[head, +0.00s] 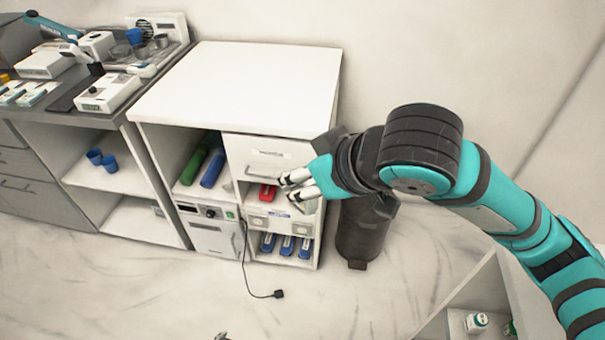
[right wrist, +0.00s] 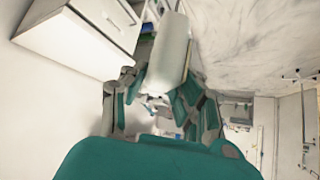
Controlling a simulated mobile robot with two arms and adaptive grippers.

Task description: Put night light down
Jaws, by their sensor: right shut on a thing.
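My right gripper (head: 294,186) reaches in from the right, in front of the white cabinet (head: 245,85), just below its labelled drawer (head: 268,152). In the right wrist view my right gripper (right wrist: 160,98) is shut on a pale, smooth, rounded thing, which I take to be the night light (right wrist: 171,48). It sticks out beyond the fingers, and its held end is partly hidden by them. In the head view I cannot clearly tell it from the pale fingertips.
A red thing (head: 267,193) lies in the compartment beside my right gripper. Blue things (head: 287,245) stand on the shelf below. Green (head: 194,166) and blue (head: 213,168) rolls lie to the left. A dark bin (head: 362,235) stands right of the cabinet. The cabinet top is clear.

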